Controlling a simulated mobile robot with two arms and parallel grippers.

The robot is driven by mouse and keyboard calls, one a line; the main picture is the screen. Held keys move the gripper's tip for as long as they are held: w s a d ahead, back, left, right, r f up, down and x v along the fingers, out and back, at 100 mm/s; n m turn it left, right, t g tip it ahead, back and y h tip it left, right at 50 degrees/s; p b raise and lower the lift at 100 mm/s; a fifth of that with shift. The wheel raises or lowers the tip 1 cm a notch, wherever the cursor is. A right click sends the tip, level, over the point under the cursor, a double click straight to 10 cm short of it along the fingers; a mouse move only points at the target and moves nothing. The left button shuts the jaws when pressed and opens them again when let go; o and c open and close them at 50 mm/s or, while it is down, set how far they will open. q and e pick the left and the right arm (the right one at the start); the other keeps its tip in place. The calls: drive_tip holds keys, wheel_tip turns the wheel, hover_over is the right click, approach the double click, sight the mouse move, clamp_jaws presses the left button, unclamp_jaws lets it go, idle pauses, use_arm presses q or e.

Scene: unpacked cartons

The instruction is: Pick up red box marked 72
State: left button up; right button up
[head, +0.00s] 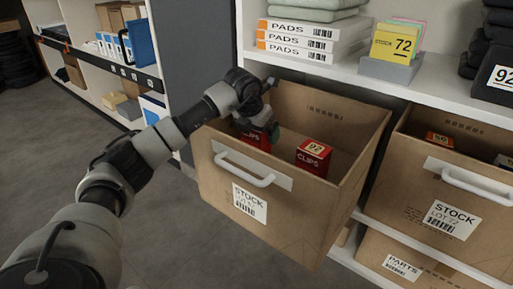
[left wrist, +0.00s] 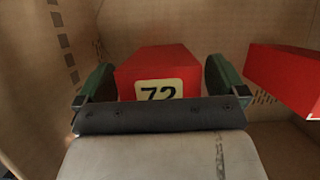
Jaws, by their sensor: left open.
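The red box marked 72 (left wrist: 157,70) stands inside the pulled-out cardboard drawer (head: 225,170). In the left wrist view its label 72 faces me. My left gripper (left wrist: 158,82) is open, with one green finger on each side of this box. In the head view my left gripper (head: 262,128) reaches down into the drawer over a red CLIPS box (head: 255,140), which it partly hides. A second red CLIPS box marked 92 (head: 314,156) stands to the right in the same drawer. It also shows at the right edge of the left wrist view (left wrist: 290,75). My right gripper is not in view.
Another cardboard drawer (head: 400,190) with small boxes stands to the right. A shelf above holds PADS boxes (head: 300,44) and a yellow STOCK 72 card (head: 393,45). The drawer's walls stand close around the gripper. Open floor (head: 170,240) lies at the lower left.

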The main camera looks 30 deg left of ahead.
use_arm(q)
drive_tip(key=shift+c, duration=0.5)
drive_tip(key=c, duration=1)
drive_tip(key=shift+r, duration=0.1)
